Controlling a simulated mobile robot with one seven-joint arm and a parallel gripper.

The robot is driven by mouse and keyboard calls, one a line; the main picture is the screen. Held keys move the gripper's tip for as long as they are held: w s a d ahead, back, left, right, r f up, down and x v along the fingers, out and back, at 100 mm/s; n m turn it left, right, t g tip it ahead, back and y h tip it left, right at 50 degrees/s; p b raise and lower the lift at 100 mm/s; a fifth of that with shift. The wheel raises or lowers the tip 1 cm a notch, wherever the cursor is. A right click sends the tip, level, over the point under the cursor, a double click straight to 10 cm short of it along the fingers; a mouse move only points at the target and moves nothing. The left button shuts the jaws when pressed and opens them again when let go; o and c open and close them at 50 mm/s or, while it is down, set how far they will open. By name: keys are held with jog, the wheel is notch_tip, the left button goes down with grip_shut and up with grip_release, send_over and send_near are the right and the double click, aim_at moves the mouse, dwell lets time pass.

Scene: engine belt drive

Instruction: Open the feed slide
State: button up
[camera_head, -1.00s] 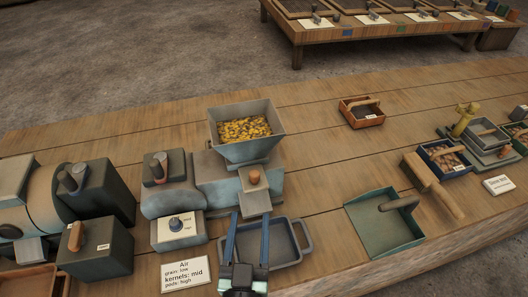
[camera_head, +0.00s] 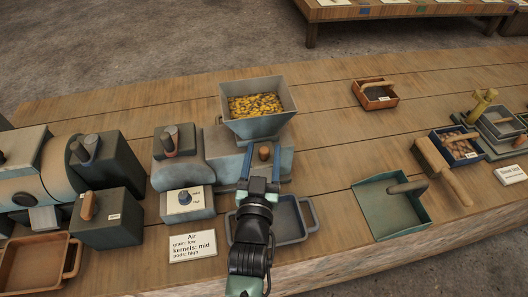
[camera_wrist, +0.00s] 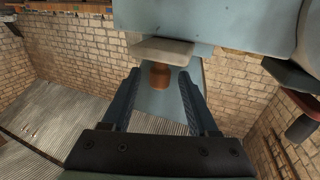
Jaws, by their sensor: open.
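The feed slide's plate (camera_wrist: 158,100) sits below the hopper on the blue-grey machine and bears an orange-brown knob (camera_head: 264,153). In the wrist view the knob (camera_wrist: 160,76) shows between the tips of my two fingers, with a gap on each side. My gripper (camera_head: 262,163) is open and empty, reaching in from the front of the table. In the head view its fingers and wrist hide most of the slide plate. The hopper (camera_head: 254,121) above is full of yellow kernels.
A grey-blue tray (camera_head: 303,232) lies beneath my arm. Left of it stand an air dial box (camera_head: 187,204) and a white Air card (camera_head: 193,246). A green dustpan (camera_head: 392,215) and a wooden mallet-like tool (camera_head: 447,172) lie to the right.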

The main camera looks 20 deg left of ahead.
jog(key=shift+w, duration=0.45)
jog(key=shift+a, duration=0.1)
jog(key=shift+c, duration=0.2)
grip_shut()
dwell(1.0)
